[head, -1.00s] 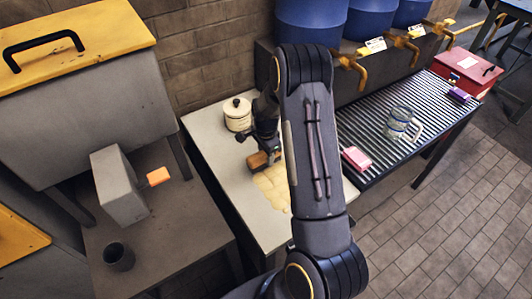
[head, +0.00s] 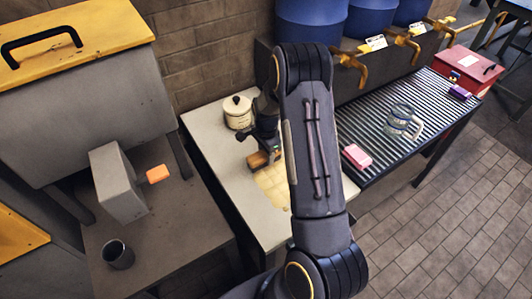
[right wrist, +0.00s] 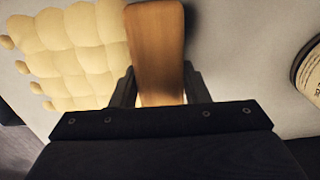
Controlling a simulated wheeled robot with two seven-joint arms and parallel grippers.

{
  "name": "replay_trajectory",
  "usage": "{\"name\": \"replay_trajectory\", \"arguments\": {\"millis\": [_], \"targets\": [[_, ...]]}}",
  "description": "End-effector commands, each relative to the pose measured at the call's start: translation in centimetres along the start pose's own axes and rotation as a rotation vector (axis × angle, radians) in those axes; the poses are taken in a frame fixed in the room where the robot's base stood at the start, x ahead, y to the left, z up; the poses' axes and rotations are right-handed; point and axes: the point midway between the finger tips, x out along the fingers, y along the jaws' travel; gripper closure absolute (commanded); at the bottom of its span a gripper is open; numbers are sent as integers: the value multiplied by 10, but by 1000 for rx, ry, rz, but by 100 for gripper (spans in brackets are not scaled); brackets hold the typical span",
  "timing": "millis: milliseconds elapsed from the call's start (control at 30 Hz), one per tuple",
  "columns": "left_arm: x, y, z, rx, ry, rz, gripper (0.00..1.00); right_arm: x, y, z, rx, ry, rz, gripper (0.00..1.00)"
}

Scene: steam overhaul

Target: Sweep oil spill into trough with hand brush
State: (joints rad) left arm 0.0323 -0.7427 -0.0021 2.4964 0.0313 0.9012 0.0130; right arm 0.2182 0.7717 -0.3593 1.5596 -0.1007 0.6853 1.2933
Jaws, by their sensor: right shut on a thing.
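My right gripper (head: 266,147) is shut on the wooden hand brush (head: 258,160), low over the pale table (head: 215,150). In the right wrist view, the brush's wooden body (right wrist: 157,50) stands between the two fingers (right wrist: 157,88); its bristles are hidden. The oil spill (head: 273,186) is a yellowish patch on the table beside the brush, partly hidden by my right arm. In the right wrist view it shows as lumpy cream-yellow patches (right wrist: 78,48) left of the brush. I cannot tell which thing is the trough. My left gripper is not in view.
A cream lidded pot (head: 237,113) stands behind the gripper. To the right, a slatted rack (head: 385,140) holds glass mugs (head: 402,122) and a pink block (head: 357,157). Blue barrels with brass taps stand behind it. A grey bench (head: 165,235) with a dark cup (head: 118,255) is at left.

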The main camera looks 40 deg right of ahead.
Motion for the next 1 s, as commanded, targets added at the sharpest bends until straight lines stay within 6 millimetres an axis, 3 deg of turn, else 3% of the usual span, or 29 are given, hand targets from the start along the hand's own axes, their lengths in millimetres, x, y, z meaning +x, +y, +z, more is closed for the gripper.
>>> {"name": "replay_trajectory", "arguments": {"millis": [400,1000], "targets": [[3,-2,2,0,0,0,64,4,1,0,0,0,-1,77],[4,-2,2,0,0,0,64,3,33,0,1,0,0,77]]}}
